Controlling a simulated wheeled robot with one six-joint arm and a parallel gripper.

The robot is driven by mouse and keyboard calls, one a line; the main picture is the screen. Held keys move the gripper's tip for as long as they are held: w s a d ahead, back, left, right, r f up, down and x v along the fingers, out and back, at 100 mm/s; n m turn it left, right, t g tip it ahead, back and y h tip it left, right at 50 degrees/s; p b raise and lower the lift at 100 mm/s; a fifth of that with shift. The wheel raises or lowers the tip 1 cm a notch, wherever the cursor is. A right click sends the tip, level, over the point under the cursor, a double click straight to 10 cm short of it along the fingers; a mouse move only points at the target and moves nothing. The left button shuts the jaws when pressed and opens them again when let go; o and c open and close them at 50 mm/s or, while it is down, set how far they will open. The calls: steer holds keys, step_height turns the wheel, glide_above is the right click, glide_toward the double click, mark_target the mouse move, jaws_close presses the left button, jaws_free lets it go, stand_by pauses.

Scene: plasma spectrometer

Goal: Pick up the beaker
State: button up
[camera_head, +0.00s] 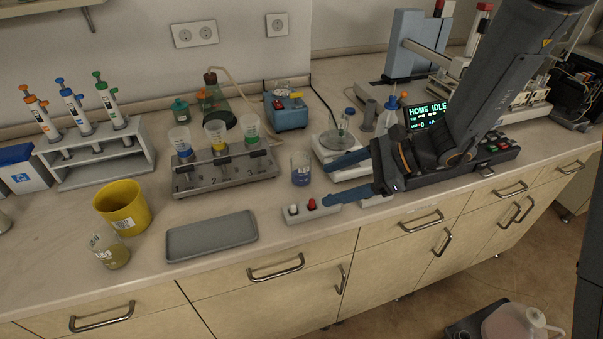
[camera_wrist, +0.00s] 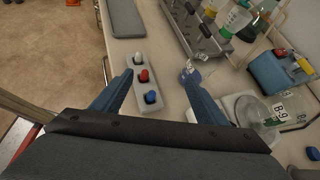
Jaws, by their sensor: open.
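A small clear beaker with blue liquid (camera_head: 301,172) stands upright on the counter, in front of the right end of the funnel rack. In the wrist view this beaker (camera_wrist: 190,72) shows at the tip of the right finger, which partly covers it. A second beaker with yellowish liquid (camera_head: 109,252) stands at the far left, by the yellow tub. My gripper (camera_head: 327,182) has its two blue fingers spread and nothing between them. It is to the right of the blue-liquid beaker. In the wrist view my gripper (camera_wrist: 158,74) spans over a block of stoppers; contact with the beaker cannot be told.
A grey block with coloured caps (camera_head: 310,212) lies below the fingers. A metal rack with funnels (camera_head: 225,178) stands left of the beaker, a balance with a flask (camera_head: 340,150) to its right. A grey tray (camera_head: 212,236) lies near the front edge. Bare counter surrounds the tray.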

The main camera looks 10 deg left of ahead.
mark_target(301, 161)
steer(key=w+a+m, duration=0.1)
steer(key=w, duration=0.1)
steer(key=w+m+t+y, duration=0.1)
steer(key=w+a+m+t+y, duration=0.1)
steer(key=w, duration=0.1)
steer(key=shift+w+a+r+m, duration=0.1)
steer(key=shift+w+a+m, duration=0.2)
steer(key=shift+w+a+t, duration=0.25)
steer(key=shift+t, duration=0.05)
steer(key=p+x, duration=0.1)
steer(key=x, duration=0.1)
steer(key=p+x, duration=0.1)
steer(key=x, duration=0.1)
steer(key=p+x, duration=0.1)
steer(key=x, duration=0.1)
steer(key=shift+w+a+r, duration=0.2)
steer(key=shift+a, duration=0.1)
steer(key=shift+w+a+f, duration=0.15)
steer(key=shift+a+f, duration=0.1)
steer(key=shift+a, duration=0.15)
steer(key=c, duration=1.2)
steer(key=shift+r+b, duration=1.15)
steer(key=shift+r, duration=3.85)
